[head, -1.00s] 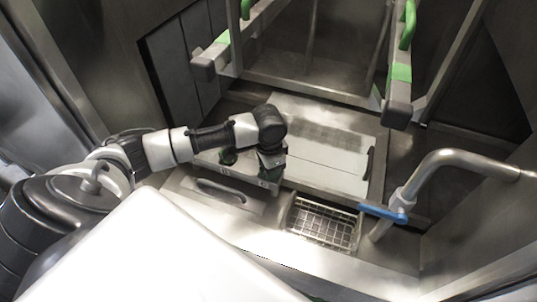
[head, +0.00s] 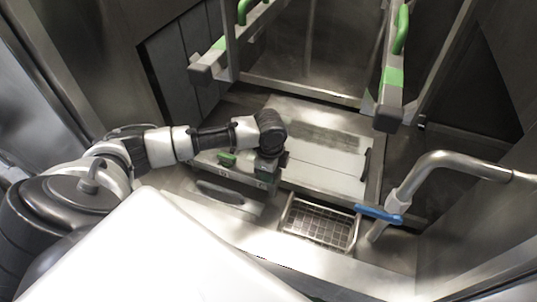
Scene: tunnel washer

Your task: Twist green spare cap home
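A green cap (head: 227,159) stands on the narrow metal ledge (head: 208,166) in the middle of the head view, left of my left gripper. My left gripper (head: 265,168) points down at the right end of this ledge, below the dark round wrist. A dark greenish part shows at its lower end, but I cannot tell whether this is a second cap. The wrist and the steep view hide the fingertips, so I cannot tell whether they touch or hold anything. My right gripper is not in view.
A wire basket (head: 320,222) is sunk in the front sill. A steel pipe with a blue lever (head: 379,213) rises at the right. Two rails with green handles (head: 401,30) stand at the back. A pale flat panel (head: 325,155) lies behind the ledge.

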